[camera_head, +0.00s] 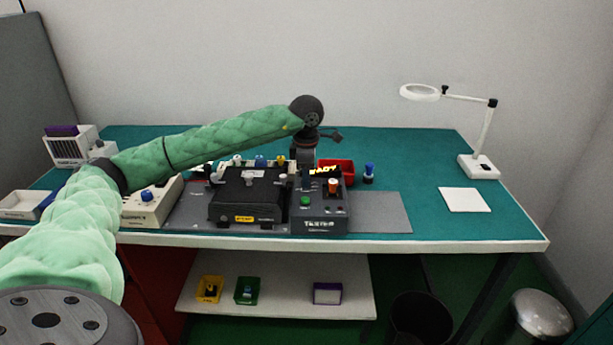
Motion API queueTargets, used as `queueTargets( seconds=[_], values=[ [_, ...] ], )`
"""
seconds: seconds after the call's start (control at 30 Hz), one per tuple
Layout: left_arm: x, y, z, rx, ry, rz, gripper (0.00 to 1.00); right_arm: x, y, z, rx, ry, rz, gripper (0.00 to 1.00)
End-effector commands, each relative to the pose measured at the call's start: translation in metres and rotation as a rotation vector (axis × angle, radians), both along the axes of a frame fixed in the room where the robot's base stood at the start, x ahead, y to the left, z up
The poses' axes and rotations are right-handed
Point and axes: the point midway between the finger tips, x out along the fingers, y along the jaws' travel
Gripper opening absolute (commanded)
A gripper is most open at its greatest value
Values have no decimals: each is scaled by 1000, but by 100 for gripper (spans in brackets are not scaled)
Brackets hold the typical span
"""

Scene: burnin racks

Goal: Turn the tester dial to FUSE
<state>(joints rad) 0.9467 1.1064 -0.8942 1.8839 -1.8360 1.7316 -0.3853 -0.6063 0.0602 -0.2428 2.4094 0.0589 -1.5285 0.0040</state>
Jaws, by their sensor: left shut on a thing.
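The tester (320,222) is a dark grey box at the front middle of the table, with its name in white on the front. Its top has a green button (305,201), an orange-red knob (332,186) and a small display (325,171) with yellow characters that I cannot read surely. My left gripper (306,174) points down over the tester's back left part and is shut on the dial there. The gripper hides the dial, so its pointer and the FUSE mark do not show. My right gripper is not in view.
A black fixture (245,207) stands directly left of the tester, with a cream box (150,204) further left. A red bin (345,167) and a blue-topped piece (369,172) are behind. A magnifier lamp (480,166) and white sheet (464,200) are right. The table's right part is mostly clear.

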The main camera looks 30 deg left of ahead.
Motion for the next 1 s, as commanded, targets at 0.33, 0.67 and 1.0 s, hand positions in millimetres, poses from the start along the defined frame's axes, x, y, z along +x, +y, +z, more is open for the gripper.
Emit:
queueTargets(
  seconds=[0.33, 0.67, 1.0],
  values=[
    [0, 1, 1, 0, -2, 2, 48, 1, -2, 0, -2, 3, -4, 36],
    [0, 0, 10, 1, -3, 2, 48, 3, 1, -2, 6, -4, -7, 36],
    [-1, -1, 60, 0, -4, 3, 48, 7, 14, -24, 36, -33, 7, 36]
  ],
)
